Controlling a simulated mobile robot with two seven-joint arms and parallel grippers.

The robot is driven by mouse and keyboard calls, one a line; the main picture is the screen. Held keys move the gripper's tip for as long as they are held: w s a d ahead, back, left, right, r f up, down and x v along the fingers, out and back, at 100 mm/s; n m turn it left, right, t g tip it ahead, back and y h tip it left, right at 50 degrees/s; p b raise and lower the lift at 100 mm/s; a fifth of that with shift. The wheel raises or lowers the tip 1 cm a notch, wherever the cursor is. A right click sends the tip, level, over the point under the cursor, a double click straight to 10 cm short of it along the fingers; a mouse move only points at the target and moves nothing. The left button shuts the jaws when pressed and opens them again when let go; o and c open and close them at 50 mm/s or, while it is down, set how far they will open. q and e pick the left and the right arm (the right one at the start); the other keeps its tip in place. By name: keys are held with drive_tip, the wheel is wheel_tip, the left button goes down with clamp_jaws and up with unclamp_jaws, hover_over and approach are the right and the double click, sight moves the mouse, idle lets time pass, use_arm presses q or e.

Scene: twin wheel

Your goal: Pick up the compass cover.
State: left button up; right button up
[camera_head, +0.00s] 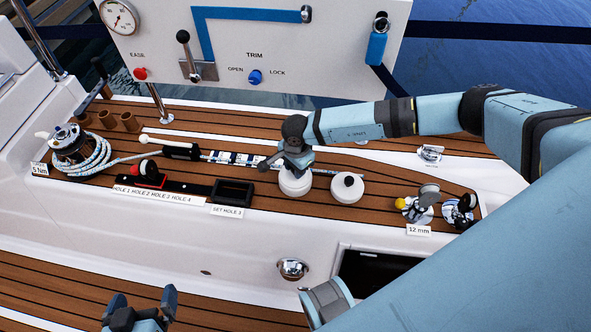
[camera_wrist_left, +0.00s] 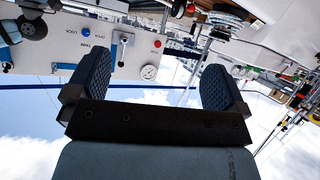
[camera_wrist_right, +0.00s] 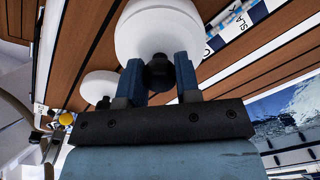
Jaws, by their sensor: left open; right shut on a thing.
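Two white round covers with black knobs are at the middle of the teak deck. My right gripper (camera_head: 294,162) is above the left white compass cover (camera_head: 295,184), shut on its black knob. In the right wrist view the knob (camera_wrist_right: 158,72) sits between the fingers, with the cover (camera_wrist_right: 155,28) beyond it. I cannot tell whether the cover touches the deck. The other white cover (camera_head: 347,189) stands just right of it; it also shows in the right wrist view (camera_wrist_right: 99,86). My left gripper (camera_head: 143,303) is open and empty at the bottom left, with its fingers also in the left wrist view (camera_wrist_left: 158,82).
A black tray (camera_head: 233,193) and a red-black holder lie left of the covers. A winch with rope (camera_head: 75,147) is far left. Chrome fittings (camera_head: 418,208) are at right. A white panel (camera_head: 250,50) with gauge and levers stands behind. An open dark hatch is in front.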

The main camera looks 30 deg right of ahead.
drive_tip(key=w+a+r+n+p, duration=0.15)
drive_tip(key=r+n, duration=0.55)
drive_tip(key=r, duration=0.8)
drive_tip(key=w+a+r+n+p, duration=0.1)
drive_tip(key=w+r+n+p, duration=0.15)
drive_tip(key=r+n, duration=0.9)
use_arm(q)
wheel_tip(320, 180, up, 17)
drive_tip(key=s+a+g+y+p, duration=0.1)
drive_tip(key=a+p, duration=0.1)
drive_tip(key=p, duration=2.3)
drive_tip(key=shift+s+a, duration=0.4)
use_arm(e)
drive_tip(key=s+r+m, duration=0.1)
drive_tip(key=s+r, duration=0.4)
drive_tip(key=r, duration=0.7)
drive_tip(key=s+r+m, duration=0.2)
drive_tip(key=s+r, duration=0.3)
drive_tip(key=r, duration=0.8)
drive_tip(key=shift+s+m, duration=0.1)
drive_tip(key=shift+m, duration=0.15)
